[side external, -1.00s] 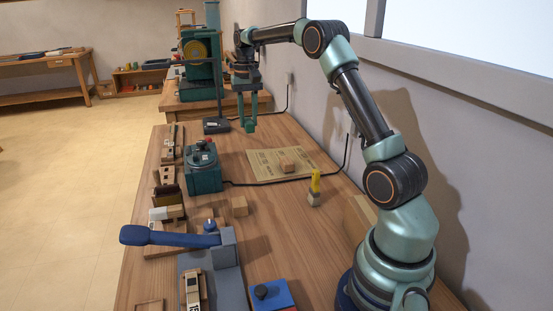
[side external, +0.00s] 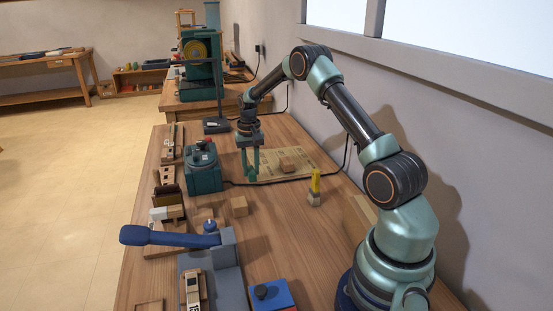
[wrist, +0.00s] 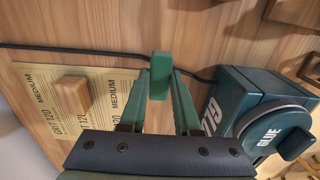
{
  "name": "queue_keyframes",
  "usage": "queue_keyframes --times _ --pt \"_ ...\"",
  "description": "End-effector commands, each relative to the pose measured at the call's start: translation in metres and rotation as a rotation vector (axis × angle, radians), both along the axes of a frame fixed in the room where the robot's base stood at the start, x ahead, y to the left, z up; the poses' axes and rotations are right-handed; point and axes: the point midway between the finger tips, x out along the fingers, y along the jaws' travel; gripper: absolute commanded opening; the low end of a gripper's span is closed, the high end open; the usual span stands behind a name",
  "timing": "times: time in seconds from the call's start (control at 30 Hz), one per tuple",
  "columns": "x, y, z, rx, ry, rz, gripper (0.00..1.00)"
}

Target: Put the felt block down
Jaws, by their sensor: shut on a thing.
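The felt block (wrist: 160,76) is a small green block between my fingertips in the wrist view. My gripper (wrist: 160,88) is shut on it. In the side view my gripper (side external: 251,172) points down, low over the bench, between the glue pot (side external: 203,167) and the sandpaper sheet (side external: 292,172). The block is hard to tell from the green fingers there. I cannot tell whether the block touches the bench.
A wooden block (wrist: 71,90) lies on the printed sandpaper. A black cable (wrist: 90,49) runs across the bench near the gripper. A yellow-handled brush (side external: 315,187) stands nearer the arm base.

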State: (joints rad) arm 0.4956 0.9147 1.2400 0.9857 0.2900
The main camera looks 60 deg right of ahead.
Motion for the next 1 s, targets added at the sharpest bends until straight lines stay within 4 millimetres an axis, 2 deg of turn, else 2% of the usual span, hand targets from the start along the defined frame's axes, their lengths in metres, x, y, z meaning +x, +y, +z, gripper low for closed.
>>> queue_keyframes --times 0.1,0.2,0.57,0.6,0.67,1.0 --pt "-0.001 0.000 -0.020 0.002 0.004 0.000 0.00" --pt "0.000 0.000 -0.028 0.001 0.001 0.000 0.00" --pt "0.000 0.000 -0.031 0.001 0.001 0.000 0.00" --pt "0.000 0.000 -0.031 0.000 0.000 0.000 0.38" --pt "0.000 0.000 -0.031 0.000 0.000 0.000 0.61" --pt "0.000 0.000 -0.029 0.000 0.000 0.000 0.61"
